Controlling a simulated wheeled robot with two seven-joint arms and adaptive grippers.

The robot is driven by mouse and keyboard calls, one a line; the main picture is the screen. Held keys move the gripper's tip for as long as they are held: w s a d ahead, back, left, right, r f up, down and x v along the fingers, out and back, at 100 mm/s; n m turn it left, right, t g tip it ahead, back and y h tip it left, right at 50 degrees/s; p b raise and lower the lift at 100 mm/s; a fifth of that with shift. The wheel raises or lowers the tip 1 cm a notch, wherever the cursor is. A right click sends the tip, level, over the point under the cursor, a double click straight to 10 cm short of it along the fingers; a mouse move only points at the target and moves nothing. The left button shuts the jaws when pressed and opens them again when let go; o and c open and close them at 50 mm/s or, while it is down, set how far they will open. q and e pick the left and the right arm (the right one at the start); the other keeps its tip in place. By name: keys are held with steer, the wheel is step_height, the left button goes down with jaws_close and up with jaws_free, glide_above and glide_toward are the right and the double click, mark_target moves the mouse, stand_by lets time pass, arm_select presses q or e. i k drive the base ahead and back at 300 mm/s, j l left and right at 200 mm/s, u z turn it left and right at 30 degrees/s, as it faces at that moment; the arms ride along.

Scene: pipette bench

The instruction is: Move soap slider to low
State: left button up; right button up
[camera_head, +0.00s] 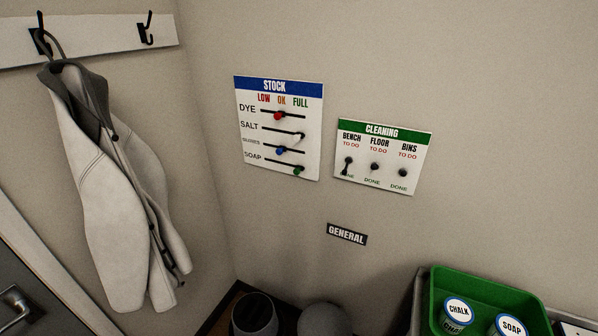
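The white STOCK board (249,108) hangs on the wall, with columns marked LOW, OK and FULL from left to right. Its lowest row is labelled SOAP, and the green soap slider knob (299,170) sits near the right end of its black track, on the FULL side. Above it, the red knob (278,116) in the DYE row and the blue knob (281,150) are near the middle. The white SALT knob (301,135) is at the right. Neither of my grippers is in view.
A CLEANING board (382,180) hangs just right of the STOCK board, above a GENERAL sign (347,234). A pale coat (105,190) hangs at left. A green crate (480,283) with CHALK and SOAP containers is at lower right.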

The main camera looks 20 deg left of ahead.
mark_target(297, 171)
steer(key=z, duration=0.45)
steer(key=j+z, duration=0.15)
steer(key=z, duration=0.3)
steer(key=j+z, duration=0.1)
steer(key=z, duration=0.35)
steer(key=j+z, duration=0.1)
steer(key=z, duration=0.35)
steer(key=j+z, duration=0.1)
steer(key=z, duration=0.4)
steer(key=j+z, duration=0.1)
steer(key=z, duration=0.8)
steer(key=k+j+u, duration=0.1)
steer(key=u, duration=0.8)
